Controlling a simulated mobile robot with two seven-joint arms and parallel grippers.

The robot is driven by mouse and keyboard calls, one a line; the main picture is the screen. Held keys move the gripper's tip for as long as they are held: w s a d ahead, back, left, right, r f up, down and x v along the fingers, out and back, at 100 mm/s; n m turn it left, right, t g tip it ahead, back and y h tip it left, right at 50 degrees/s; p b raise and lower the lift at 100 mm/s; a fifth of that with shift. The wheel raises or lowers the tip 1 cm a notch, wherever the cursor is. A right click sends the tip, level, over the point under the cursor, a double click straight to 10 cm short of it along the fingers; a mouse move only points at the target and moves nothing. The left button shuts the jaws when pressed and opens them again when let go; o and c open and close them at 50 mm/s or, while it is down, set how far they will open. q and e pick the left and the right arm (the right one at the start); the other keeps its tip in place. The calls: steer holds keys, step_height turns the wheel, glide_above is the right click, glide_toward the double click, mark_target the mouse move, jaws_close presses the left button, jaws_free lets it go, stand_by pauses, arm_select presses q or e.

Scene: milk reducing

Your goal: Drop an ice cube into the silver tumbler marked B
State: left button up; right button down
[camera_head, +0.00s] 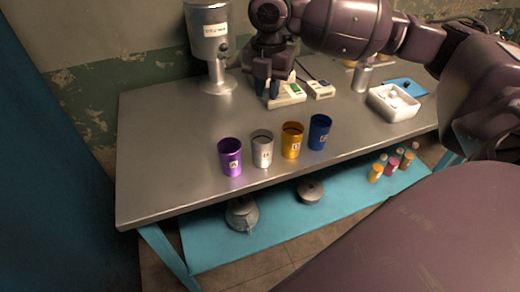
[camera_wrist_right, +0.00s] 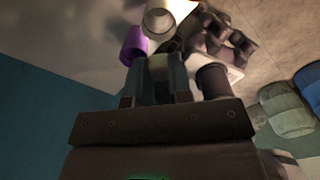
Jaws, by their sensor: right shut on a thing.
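The silver tumbler (camera_head: 262,151) stands upright near the front edge of the table, between a purple and a gold tumbler. Its small label is too small to read surely. It also shows in the right wrist view (camera_wrist_right: 159,24), its open mouth visible at the top. My right gripper (camera_head: 267,90) is above the table behind the tumblers, apart from them. In the right wrist view its fingers (camera_wrist_right: 159,70) are shut on a small pale thing, apparently an ice cube, mostly hidden. A white box (camera_head: 377,111) with pale pieces inside stands at the right. My left gripper is not in view.
Close by stand the purple (camera_head: 230,158), gold (camera_head: 291,146) and blue tumblers (camera_head: 319,133). A metal dispenser (camera_head: 209,45) stands at the back left. Small white devices (camera_head: 287,98) lie behind the tumblers. The table's left front (camera_head: 160,185) is clear.

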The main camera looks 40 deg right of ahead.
step_height(320, 180, down, 4)
steer(key=shift+r+b, duration=0.15)
steer(key=shift+b, duration=1)
steer(key=shift+f+b, duration=0.9)
steer(key=shift+f, duration=0.05)
steer(key=c, duration=1)
jaws_free()
steer(key=shift+o, duration=0.2)
step_height(320, 180, up, 10)
steer(key=shift+f+p, duration=0.15)
steer(key=shift+p, duration=1.05)
steer(key=shift+r, duration=0.55)
steer(key=shift+s, duration=0.1)
